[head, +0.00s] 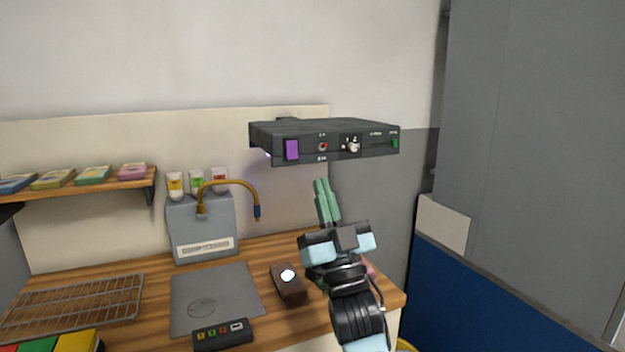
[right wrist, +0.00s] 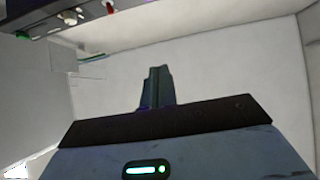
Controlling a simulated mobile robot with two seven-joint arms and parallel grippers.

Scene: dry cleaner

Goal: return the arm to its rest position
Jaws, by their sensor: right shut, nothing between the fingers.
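My right gripper (head: 326,202) is raised over the right end of the wooden counter in the head view. Its two green fingers point up and are together, with nothing between them. The fingertips are just below the black control box on the wall. In the right wrist view the closed fingers (right wrist: 157,88) stand against a pale wall. My left gripper is in neither view.
The black control box (head: 370,142) juts out above my right gripper. The wooden counter (head: 150,290) holds a grey machine (head: 205,228) with a curved spout, a grey mat (head: 230,290), a brown block (head: 288,288) and a wire rack (head: 75,305). A blue panel (head: 480,305) stands right.

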